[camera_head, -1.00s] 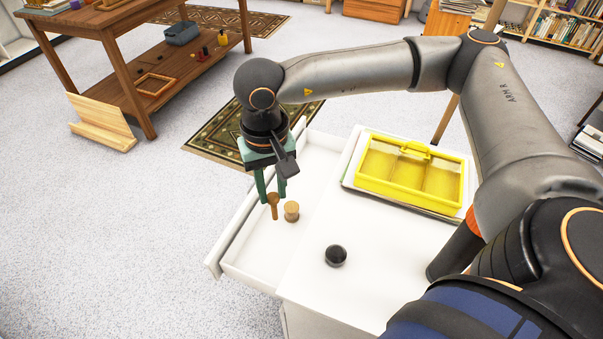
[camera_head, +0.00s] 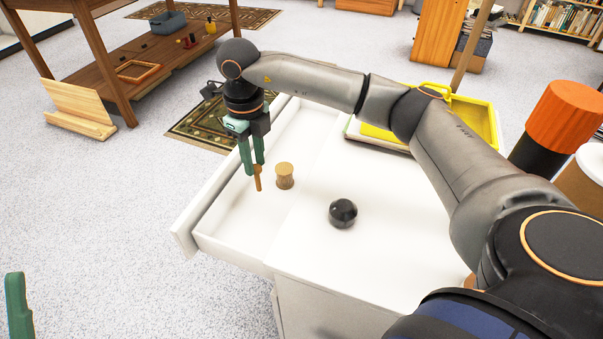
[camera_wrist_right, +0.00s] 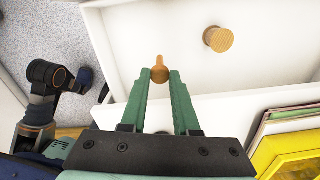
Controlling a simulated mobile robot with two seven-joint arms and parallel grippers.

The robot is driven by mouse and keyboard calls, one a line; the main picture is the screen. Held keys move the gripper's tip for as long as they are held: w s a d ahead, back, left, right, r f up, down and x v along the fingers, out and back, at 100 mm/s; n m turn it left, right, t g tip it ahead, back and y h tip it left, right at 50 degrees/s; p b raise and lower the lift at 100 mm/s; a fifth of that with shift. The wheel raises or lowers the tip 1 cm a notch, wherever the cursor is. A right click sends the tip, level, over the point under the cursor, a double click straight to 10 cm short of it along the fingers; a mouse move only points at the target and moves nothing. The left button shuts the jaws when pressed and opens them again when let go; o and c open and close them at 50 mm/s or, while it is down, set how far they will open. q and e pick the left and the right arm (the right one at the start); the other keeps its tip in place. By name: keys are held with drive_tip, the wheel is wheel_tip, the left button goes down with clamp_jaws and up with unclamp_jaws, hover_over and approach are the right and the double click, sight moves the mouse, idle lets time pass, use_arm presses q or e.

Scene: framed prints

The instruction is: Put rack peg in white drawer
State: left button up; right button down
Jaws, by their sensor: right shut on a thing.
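The rack peg (camera_head: 258,180) is a small brown wooden piece with a rounded end. My right gripper (camera_head: 255,165) is shut on it and points down over the open white drawer (camera_head: 225,215). The right wrist view shows the peg (camera_wrist_right: 159,70) between the green fingertips (camera_wrist_right: 160,76), with the drawer interior (camera_wrist_right: 130,40) behind it. I cannot tell whether the peg touches the drawer floor. Part of my left gripper (camera_head: 18,305), a green finger, shows at the lower left edge of the head view; most of it is out of frame.
A wooden spool (camera_head: 285,176) stands in the drawer, right of the peg. A black round object (camera_head: 343,213) sits on the white cabinet top (camera_head: 350,255). A yellow box (camera_head: 480,120) lies behind my right arm. A wooden table (camera_head: 155,75) stands at the back left.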

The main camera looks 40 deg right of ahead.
drive_tip(key=shift+w+d+f+m+b, duration=0.1)
drive_tip(key=shift+f+m+b, duration=0.1)
drive_tip(key=shift+f+m, duration=0.3)
drive_tip(key=shift+w+d+f+m+b, duration=0.1)
drive_tip(key=shift+f+m+b, duration=0.05)
drive_tip(key=shift+f+m, duration=0.3)
drive_tip(key=shift+f, duration=0.4)
use_arm(q)
drive_tip(key=b, duration=0.1)
drive_tip(key=s+f+h+b, duration=0.1)
drive_tip(key=f+h+b, duration=0.1)
drive_tip(key=shift+s+d+f+m, duration=0.2)
drive_tip(key=shift+d+f+m, duration=0.05)
drive_tip(key=shift+m, duration=0.15)
use_arm(e)
wheel_tip(320, 180, down, 9)
drive_tip(key=shift+f, duration=0.15)
drive_tip(key=c, duration=0.7)
unclamp_jaws()
drive_tip(key=shift+o, duration=0.2)
